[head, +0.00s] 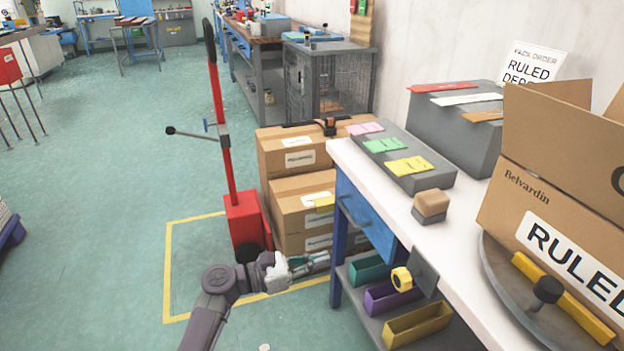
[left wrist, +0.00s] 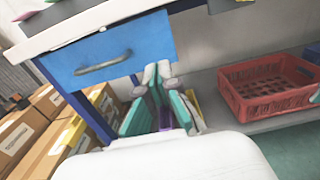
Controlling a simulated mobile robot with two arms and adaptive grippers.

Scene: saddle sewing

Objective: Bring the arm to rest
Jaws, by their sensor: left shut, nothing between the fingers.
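My left arm reaches in from the bottom of the head view. Its left gripper (head: 318,262) is shut and empty, in front of the stacked cartons and beside the bench leg. The closed fingers of the left gripper (left wrist: 158,76) also show in the left wrist view, below the blue drawer and in front of the lower shelf with its bins. My right gripper is in neither view.
The white bench (head: 385,195) with its blue drawer (head: 364,222) stands at right. Its lower shelf holds a teal bin (head: 368,270), a purple bin (head: 388,298) and a red basket (left wrist: 268,84). Cartons (head: 300,195) and a red lift (head: 243,222) stand behind.

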